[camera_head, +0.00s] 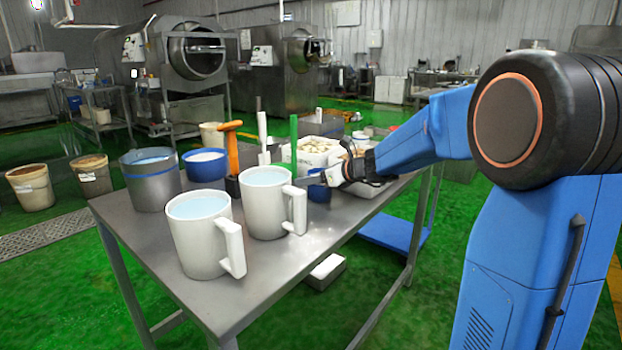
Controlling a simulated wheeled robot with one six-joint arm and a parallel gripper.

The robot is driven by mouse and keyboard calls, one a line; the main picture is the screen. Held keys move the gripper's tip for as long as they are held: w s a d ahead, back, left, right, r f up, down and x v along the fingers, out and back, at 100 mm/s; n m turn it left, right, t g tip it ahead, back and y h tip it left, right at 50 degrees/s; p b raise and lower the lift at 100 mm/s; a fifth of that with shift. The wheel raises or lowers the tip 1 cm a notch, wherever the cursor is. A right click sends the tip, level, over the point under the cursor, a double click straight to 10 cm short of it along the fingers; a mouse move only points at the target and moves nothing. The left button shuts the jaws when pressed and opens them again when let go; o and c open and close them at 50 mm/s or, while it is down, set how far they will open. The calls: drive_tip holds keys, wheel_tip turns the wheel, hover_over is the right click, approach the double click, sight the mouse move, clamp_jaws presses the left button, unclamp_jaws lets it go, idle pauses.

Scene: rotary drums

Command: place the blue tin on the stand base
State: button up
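A small dark blue tin (319,192) stands on the metal table behind the right-hand white mug, partly hidden by my gripper. My gripper (308,180) reaches in from the right, with its fingertips at the tin's upper part, just behind the mug's handle. Whether the fingers touch the tin or how far they are apart is too small to tell. I cannot pick out the stand base with certainty. A dark block (232,187) with an orange upright tool stands left of the right-hand mug, and a blue flat platform (397,233) lies low beyond the table.
Two white mugs (200,236) (264,203) of pale blue liquid stand at the table's front. White trays (318,152) of pale pieces sit behind my gripper. The front table corner is bare.

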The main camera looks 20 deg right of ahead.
drive_tip(key=shift+f, duration=0.1)
drive_tip(key=o, duration=1.3)
drive_tip(key=shift+c, duration=0.2)
